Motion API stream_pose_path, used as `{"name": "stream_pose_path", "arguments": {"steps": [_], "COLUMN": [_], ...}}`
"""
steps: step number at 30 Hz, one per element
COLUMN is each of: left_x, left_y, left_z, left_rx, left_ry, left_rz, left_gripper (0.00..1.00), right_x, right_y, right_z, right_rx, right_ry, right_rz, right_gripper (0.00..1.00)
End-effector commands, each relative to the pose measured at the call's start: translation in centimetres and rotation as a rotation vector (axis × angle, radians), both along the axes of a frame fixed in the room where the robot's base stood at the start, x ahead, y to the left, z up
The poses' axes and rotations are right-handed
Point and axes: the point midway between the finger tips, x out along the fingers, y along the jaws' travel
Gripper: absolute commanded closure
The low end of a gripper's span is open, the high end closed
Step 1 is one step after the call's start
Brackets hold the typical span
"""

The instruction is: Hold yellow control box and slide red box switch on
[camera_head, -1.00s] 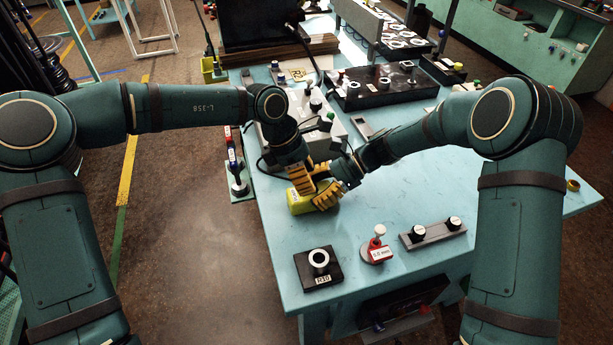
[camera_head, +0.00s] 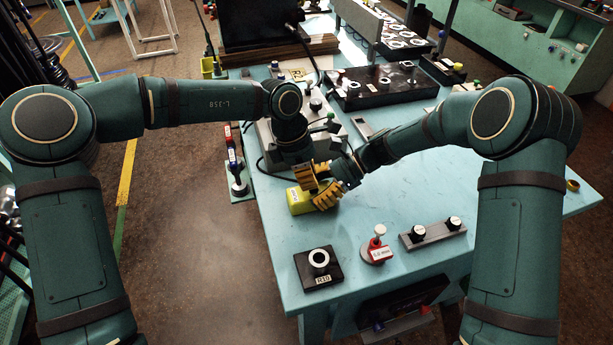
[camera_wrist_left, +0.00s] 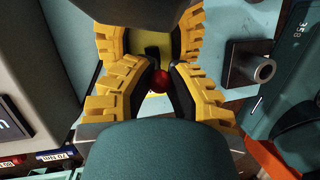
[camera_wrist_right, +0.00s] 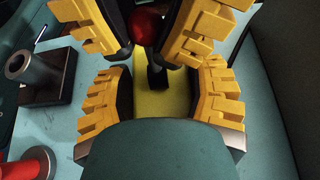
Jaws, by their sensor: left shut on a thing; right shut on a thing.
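The yellow control box (camera_head: 297,204) is at the left edge of the light-blue table. My right gripper (camera_head: 325,197) is shut on it, and its fingers sit on both sides of the box's yellow body (camera_wrist_right: 176,95) in the right wrist view. A round red switch knob (camera_wrist_left: 158,81) on a dark stem stands at the box; it also shows in the right wrist view (camera_wrist_right: 146,27). My left gripper (camera_head: 312,181) is shut on this knob, with dark finger pads on either side. The fingers of both grippers are very close together and hide part of the box.
A black block with a white ring (camera_head: 319,262), a red-tagged fitting (camera_head: 378,250) and a grey bar with two knobs (camera_head: 431,233) lie nearer on the table (camera_head: 400,190). A grey box (camera_head: 333,128) stands behind my grippers. The table middle right is mostly clear.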

Motion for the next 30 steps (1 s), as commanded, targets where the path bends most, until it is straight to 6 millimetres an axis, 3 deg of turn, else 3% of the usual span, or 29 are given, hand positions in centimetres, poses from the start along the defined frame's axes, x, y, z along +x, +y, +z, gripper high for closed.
{"name": "stream_pose_path", "arguments": {"steps": [6,17,18,20,21,30], "left_x": [0.17,0.2,0.2,0.2,0.2,0.23], "left_y": [-0.71,-0.68,-0.68,-0.67,-0.67,-0.64], "left_z": [0.14,0.18,0.18,0.18,0.18,0.28], "left_rx": [0.121,0.141,0.141,0.141,0.141,0.141], "left_ry": [0.038,0.045,0.044,0.044,0.044,0.044], "left_rz": [-0.001,0.001,0.002,0.002,0.002,0.002], "left_gripper": [1.0,1.0,0.73,0.52,0.48,0.48], "right_x": [-0.02,-0.04,-0.04,-0.04,-0.04,-0.05], "right_y": [0.01,0.03,0.03,0.04,0.04,0.04], "right_z": [-0.04,-0.06,-0.06,-0.05,-0.06,-0.05], "right_rx": [0.0,0.0,0.0,0.0,0.0,0.0], "right_ry": [0.0,0.0,0.0,0.0,0.001,0.001], "right_rz": [0.001,0.001,0.001,0.001,0.0,0.0], "right_gripper": [0.83,0.83,0.83,0.83,0.83,0.83]}}
